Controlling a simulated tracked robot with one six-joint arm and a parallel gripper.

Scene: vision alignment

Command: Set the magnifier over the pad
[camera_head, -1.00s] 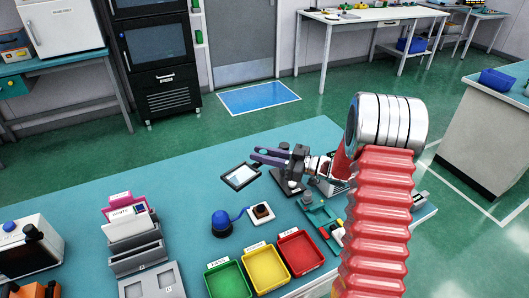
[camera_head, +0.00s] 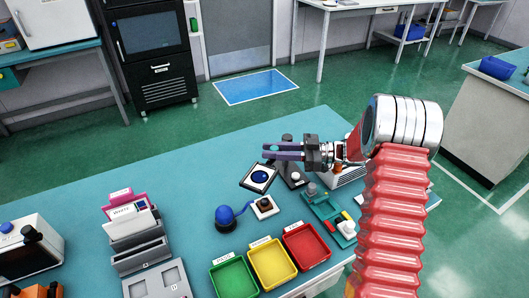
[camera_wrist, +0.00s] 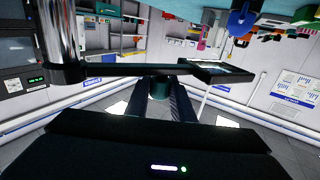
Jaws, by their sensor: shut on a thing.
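The magnifier is a black square lens frame (camera_head: 258,178) beside a dark stand base (camera_head: 296,181). In the wrist view its flat dark arm (camera_wrist: 125,71) runs from a silver post to the lens frame (camera_wrist: 222,71). A blue disc on white shows inside the frame in the head view; I cannot tell whether this is the pad seen through the lens. My gripper (camera_head: 268,151), with purple fingers, is above the bench behind the frame. In the wrist view, its fingers (camera_wrist: 163,90) close around a dark teal part below the magnifier arm. The exact contact is partly hidden.
A blue dome (camera_head: 225,217) with a cable and a small white square plate (camera_head: 264,208) stand just in front of the lens frame. Green, yellow (camera_head: 270,265) and red trays lie nearer. A teal fixture (camera_head: 325,208) is at right. The bench's left rear is clear.

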